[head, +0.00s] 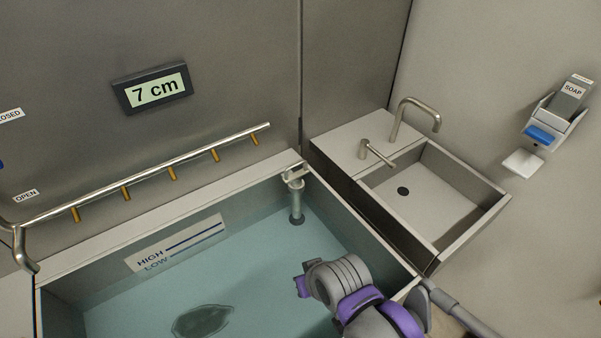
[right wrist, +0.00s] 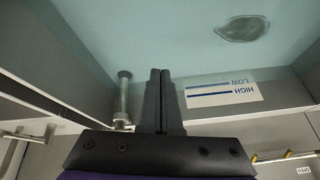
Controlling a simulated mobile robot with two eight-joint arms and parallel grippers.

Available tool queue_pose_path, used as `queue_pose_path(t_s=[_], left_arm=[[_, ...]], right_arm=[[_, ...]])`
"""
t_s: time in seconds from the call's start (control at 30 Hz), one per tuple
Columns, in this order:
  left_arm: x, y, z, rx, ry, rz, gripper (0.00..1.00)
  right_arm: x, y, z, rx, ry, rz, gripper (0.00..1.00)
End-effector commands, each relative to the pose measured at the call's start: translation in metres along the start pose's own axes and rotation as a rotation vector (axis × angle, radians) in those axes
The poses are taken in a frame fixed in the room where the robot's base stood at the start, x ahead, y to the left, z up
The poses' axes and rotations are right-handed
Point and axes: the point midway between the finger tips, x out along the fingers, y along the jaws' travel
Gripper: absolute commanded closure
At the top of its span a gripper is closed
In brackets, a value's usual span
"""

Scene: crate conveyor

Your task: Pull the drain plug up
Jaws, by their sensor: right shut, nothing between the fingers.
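The drain plug (head: 296,205) is a grey upright post with a handle at its top, in the far right corner of the water-filled tank (head: 340,200). In the right wrist view the plug (right wrist: 123,97) stands beside my fingers, to their left and apart from them. My right gripper (right wrist: 160,75) is shut and empty, its two dark fingers together. In the head view my right arm reaches over the tank from the lower right, in front of the plug; its fingertips cannot be made out there. My left gripper is not in view.
A display (head: 153,89) reads 7 cm. A HIGH/LOW level label (head: 178,243) is on the tank's far wall, and a dark oval patch (head: 202,321) shows in the water. A pipe with several nozzles (head: 150,179) runs along the back. A sink (head: 425,205) stands right.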

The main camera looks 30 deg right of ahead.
Motion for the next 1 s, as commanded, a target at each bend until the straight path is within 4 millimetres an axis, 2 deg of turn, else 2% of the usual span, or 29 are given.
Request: queue_pose_path(t_s=[0.17, 0.27, 0.4, 0.5, 0.6, 0.7, 0.8, 1.0], left_arm=[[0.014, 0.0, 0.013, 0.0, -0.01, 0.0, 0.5], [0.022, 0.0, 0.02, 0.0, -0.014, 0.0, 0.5], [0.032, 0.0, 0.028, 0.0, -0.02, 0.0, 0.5], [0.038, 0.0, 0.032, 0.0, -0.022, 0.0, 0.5], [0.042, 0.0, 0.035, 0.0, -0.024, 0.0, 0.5], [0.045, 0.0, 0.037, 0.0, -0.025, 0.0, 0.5], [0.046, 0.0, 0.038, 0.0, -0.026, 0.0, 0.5], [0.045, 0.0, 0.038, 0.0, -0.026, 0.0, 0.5]], right_arm=[[0.013, 0.004, -0.043, 0.629, 0.032, -0.103, 1.0], [0.02, 0.014, -0.081, 1.113, 0.048, -0.201, 1.0], [0.027, 0.043, -0.137, 1.772, 0.042, -0.369, 1.0], [0.028, 0.069, -0.171, 2.17, 0.016, -0.502, 1.0], [0.028, 0.093, -0.196, 2.473, -0.025, -0.626, 1.0], [0.027, 0.112, -0.212, 2.672, -0.065, -0.722, 1.0], [0.026, 0.121, -0.22, 2.776, -0.094, -0.778, 1.0], [0.025, 0.124, -0.223, 2.813, -0.107, -0.799, 1.0]])
